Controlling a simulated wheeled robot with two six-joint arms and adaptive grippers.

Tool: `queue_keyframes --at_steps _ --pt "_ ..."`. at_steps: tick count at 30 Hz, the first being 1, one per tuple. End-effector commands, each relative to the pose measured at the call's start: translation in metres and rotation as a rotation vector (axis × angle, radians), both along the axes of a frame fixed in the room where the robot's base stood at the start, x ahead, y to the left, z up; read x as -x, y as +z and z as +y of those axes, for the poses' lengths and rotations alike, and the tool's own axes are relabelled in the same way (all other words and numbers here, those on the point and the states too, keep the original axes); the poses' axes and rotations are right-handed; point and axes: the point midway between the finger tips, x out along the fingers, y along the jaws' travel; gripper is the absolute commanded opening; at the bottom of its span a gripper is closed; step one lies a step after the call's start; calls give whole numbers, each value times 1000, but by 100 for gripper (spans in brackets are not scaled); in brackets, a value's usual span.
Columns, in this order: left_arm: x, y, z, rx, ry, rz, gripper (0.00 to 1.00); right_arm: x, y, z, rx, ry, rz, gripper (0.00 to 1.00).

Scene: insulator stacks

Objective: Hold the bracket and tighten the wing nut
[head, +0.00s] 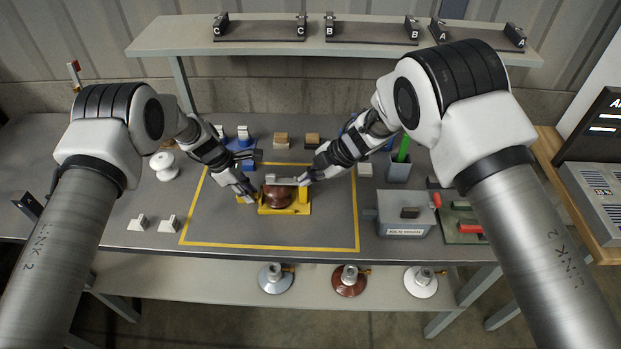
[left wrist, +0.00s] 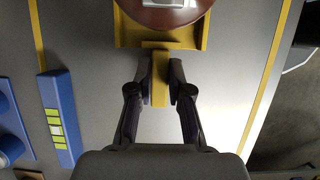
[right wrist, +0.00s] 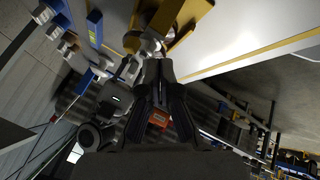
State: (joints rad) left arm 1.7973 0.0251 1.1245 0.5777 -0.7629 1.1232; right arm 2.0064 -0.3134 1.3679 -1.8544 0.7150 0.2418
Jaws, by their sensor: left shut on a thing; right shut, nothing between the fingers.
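The yellow bracket (head: 303,200) stands inside the yellow outline on the bench, with a brown insulator (head: 277,196) in it and a grey bar (head: 285,181) over the top. My left gripper (head: 248,198) is at the bracket's left side. In the left wrist view, its fingers (left wrist: 161,82) are shut on the bracket's yellow tab (left wrist: 158,92). My right gripper (head: 302,182) is at the bracket's upper right. In the right wrist view, its fingers (right wrist: 159,68) are shut and empty, close to a pale metal piece (right wrist: 151,43) that may be the wing nut. The wing nut is not clear in the head view.
A grey bin (head: 403,222) and a green tray (head: 461,236) stand to the right. A white insulator (head: 163,165) and two pale blocks (head: 167,224) are to the left. A shelf (head: 318,46) with lettered racks is behind. The outlined area in front of the bracket is clear.

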Motion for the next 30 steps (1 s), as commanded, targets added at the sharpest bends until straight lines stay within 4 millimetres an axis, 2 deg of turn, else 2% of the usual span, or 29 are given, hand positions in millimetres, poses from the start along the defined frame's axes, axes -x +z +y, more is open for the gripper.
queue_keyframes --at_steps 20,30 --pt "0 1 -1 1 -1 0 0 -4 1 7 -1 -105 0 0" --pt "0 1 -1 1 -4 1 0 -4 1 13 1 -273 2 0"
